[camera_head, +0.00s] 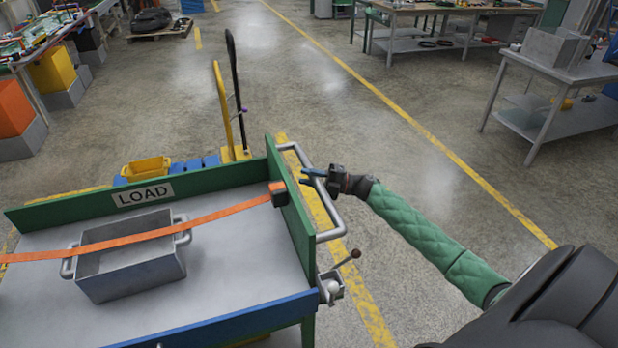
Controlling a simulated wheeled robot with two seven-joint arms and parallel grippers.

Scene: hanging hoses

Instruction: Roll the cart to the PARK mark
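The cart (228,206) stands at the lower left, with a grey bed, green walls, a blue front rail and a "LOAD" label. On it sits a grey bin (125,272) under an orange strap (215,215). A silver handle (331,212) sticks out from its right wall, above a lever with a brown knob (354,254). My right gripper (312,178) is at the upper part of this handle, its dark fingers across the bar. Whether they are closed on it I cannot tell. My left gripper is not in view. No PARK mark shows.
A yellow-handled pallet truck (223,105) and a yellow bin (146,168) stand just behind the cart. Yellow floor lines (430,155) run through the open floor. Workbenches stand at right (567,72) and back, and a cluttered table with crates (52,75) at upper left.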

